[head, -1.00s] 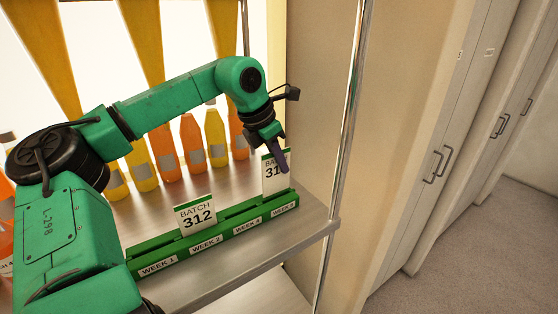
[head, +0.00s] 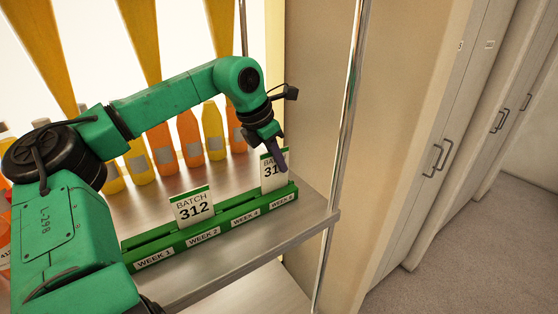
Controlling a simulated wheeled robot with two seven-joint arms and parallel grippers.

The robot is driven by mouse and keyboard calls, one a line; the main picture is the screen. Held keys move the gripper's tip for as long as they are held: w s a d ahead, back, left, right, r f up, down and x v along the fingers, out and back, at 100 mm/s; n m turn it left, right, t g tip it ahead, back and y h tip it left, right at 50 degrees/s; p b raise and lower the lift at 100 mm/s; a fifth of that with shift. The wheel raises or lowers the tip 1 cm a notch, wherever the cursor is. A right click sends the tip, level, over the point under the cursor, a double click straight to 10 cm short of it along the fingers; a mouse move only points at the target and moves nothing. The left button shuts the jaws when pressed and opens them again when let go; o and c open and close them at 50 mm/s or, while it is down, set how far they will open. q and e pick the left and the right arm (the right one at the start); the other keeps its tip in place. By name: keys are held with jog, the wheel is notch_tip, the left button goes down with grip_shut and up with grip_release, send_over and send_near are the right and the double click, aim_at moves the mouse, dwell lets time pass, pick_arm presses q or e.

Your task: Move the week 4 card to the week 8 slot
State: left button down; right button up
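The green card rack (head: 130,256) stands on the shelf, with front labels reading week 1, week 2, week 4 and week 8. A white "Batch 312" card with a green top edge (head: 192,207) stands at the week 2 label. A second, similar card (head: 269,178) is upright at the rack's right end, behind the week 8 label (head: 283,199). My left gripper (head: 281,163) is shut on this card at its right side, covering part of its print. Whether its lower edge is fully seated is hard to tell. My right gripper is not in view.
Several orange and yellow juice bottles (head: 190,138) stand behind the rack, partly hidden by my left arm. A chrome shelf post (head: 340,150) rises just right of the rack. The shelf's front edge (head: 250,262) is clear.

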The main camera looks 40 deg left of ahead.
pick_arm(q)
jog(key=shift+f+b, duration=0.8)
jog(key=shift+f, duration=0.25)
dwell(0.4)
jog(key=c, duration=1)
grip_release()
jog(key=shift+r, duration=0.1)
jog(key=shift+s+r, duration=0.15)
jog(key=shift+r, duration=0.15)
jog(key=b+v, duration=0.2)
jog(key=v, duration=1.1)
jog(key=shift+s+a+r, duration=0.1)
jog(key=shift+s+r, duration=0.05)
jog(key=shift+r, duration=0.2)
